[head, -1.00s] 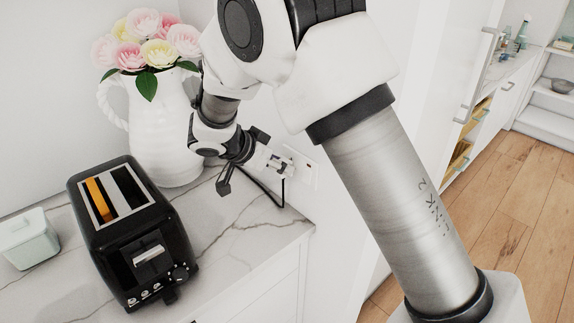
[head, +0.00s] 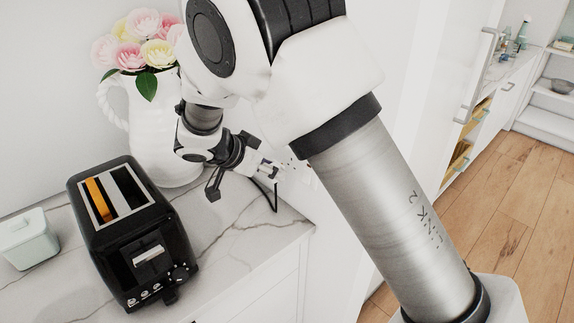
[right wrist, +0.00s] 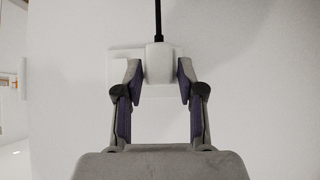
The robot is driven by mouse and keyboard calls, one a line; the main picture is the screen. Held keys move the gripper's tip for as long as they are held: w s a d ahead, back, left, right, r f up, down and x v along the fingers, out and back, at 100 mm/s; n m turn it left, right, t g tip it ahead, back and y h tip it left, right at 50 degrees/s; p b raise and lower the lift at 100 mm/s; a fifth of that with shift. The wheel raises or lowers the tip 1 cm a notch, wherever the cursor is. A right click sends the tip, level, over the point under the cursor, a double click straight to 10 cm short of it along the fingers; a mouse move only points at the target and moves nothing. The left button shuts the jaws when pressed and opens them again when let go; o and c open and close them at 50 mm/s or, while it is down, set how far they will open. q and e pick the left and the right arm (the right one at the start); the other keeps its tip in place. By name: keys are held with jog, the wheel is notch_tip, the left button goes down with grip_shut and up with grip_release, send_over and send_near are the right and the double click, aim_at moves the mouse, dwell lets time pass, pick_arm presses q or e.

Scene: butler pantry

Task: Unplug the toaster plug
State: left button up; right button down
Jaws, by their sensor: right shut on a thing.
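My right gripper (head: 266,170) is near the wall, past the vase, shut on the white toaster plug (right wrist: 158,63). In the right wrist view my gripper (right wrist: 160,80) has one finger on each side of the plug. The wall outlet (head: 300,170) is a white plate with dark holes showing. The plug appears a short way off the outlet in the head view. The black cord (head: 275,199) hangs from the plug to the counter. The black toaster (head: 125,235) stands on the counter with bread in one slot. My left gripper is not in view.
A white vase (head: 160,130) with pink and yellow flowers stands close beside my right wrist. A pale green lidded box (head: 28,238) is left of the toaster. The marble counter (head: 235,240) is bare at its right end.

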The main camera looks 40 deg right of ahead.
jog(key=shift+a, duration=0.95)
